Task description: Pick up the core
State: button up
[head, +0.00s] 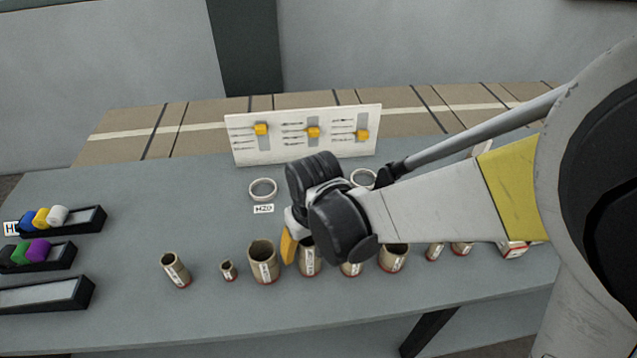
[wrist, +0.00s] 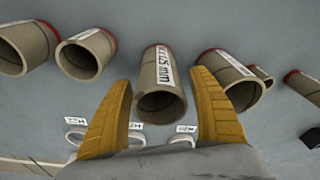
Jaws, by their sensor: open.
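Several brown cardboard cores with white labels and red base rims stand in a row on the grey table. In the wrist view one core (wrist: 160,88), its label partly reading "mm", lies in the picture between my fingers; it appears to be the core (head: 311,262) beside my yellow finger in the head view. My gripper (wrist: 164,84) is open, one yellow finger on each side of that core, with gaps showing and no visible contact. In the head view my gripper (head: 289,246) is mostly hidden behind its own wrist. The task does not say which core.
Close neighbours are a wide core (head: 263,264) and another core (wrist: 85,55). A small core (head: 228,271) and a tilted-looking one (head: 175,270) stand left. White rings (head: 263,189) and a panel (head: 250,150) are behind. Black trays (head: 70,222) stand at the left.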

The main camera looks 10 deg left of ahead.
jog(key=c, duration=1.3)
